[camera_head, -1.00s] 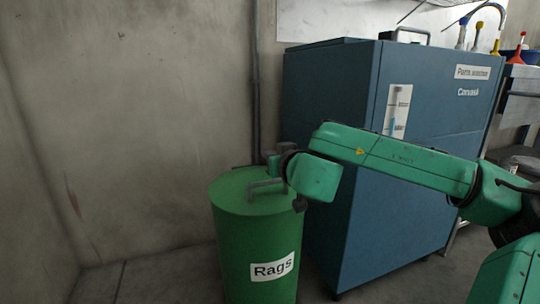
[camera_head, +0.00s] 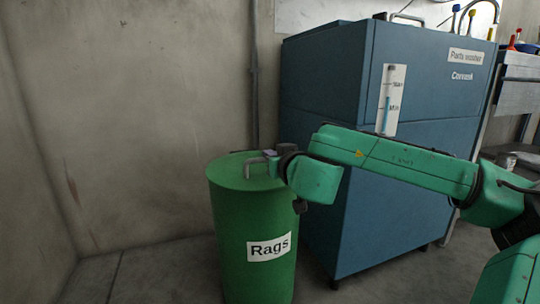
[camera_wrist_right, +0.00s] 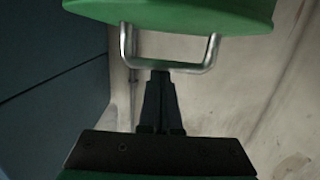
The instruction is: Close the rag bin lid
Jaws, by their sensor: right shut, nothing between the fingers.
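The green rag bin (camera_head: 232,235) with its "Rags" label stands upright on the floor. Its green lid (camera_head: 232,172) lies flat on top in the head view and looks closed. The lid's metal handle (camera_head: 258,160) is partly hidden by my right wrist. In the right wrist view the lid (camera_wrist_right: 180,12) fills the top edge, and the handle (camera_wrist_right: 213,50) hangs below it in the picture. My right gripper (camera_wrist_right: 160,76) is shut and empty, its fingertips at the handle's crossbar; whether they touch is unclear. My left gripper is not in view.
A blue parts washer (camera_head: 330,110) stands close to the right of the bin. A concrete wall (camera_head: 130,120) with a vertical pipe (camera_head: 254,80) is behind. The floor (camera_head: 165,270) left of the bin is clear. A sink bench (camera_head: 520,85) is at the far right.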

